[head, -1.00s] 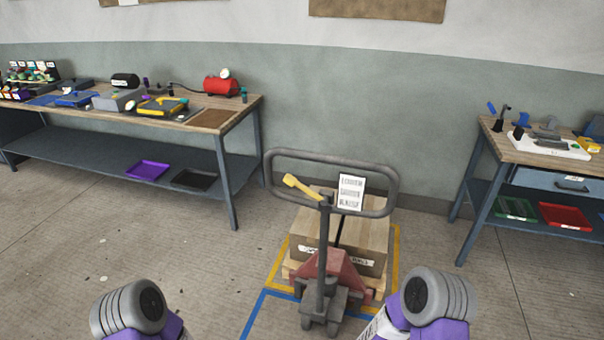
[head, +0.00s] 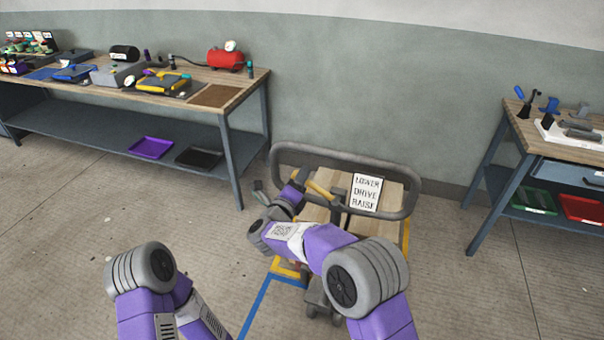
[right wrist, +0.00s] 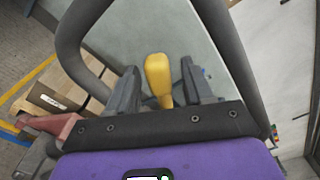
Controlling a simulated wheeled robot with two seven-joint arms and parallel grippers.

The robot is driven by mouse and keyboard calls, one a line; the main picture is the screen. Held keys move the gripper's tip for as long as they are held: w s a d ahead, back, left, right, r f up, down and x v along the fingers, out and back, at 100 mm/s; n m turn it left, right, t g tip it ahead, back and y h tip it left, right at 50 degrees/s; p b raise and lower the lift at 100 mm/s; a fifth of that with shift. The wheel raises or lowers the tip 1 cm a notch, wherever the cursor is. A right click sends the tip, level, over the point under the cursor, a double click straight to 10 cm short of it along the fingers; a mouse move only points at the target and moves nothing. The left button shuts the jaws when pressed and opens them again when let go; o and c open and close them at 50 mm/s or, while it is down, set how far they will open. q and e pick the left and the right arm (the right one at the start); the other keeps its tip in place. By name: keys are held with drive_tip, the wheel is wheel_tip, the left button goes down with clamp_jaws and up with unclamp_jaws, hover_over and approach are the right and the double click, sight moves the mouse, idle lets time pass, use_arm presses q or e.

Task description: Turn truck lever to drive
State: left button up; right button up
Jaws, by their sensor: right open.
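The truck's yellow lever (head: 321,191) sits on the pallet truck's grey handle loop (head: 408,192), left of the sign reading LOWER, DRIVE, RAISE (head: 366,193). In the head view it slopes up and left from the post; its outer end is hidden by my right gripper (head: 281,184). In the right wrist view the lever (right wrist: 159,76) stands between the two open fingers of my right gripper (right wrist: 156,88), with gaps visible on both sides. My left gripper is out of view; only its arm shows at the lower left.
A wooden workbench (head: 216,95) with a red tank (head: 225,60) stands at the left. Another bench (head: 540,142) stands at the right. The truck's wooden load (head: 386,184) is behind the handle. Floor is clear on both sides of the truck.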

drive_tip(key=shift+x, duration=1.4)
clamp_jaws()
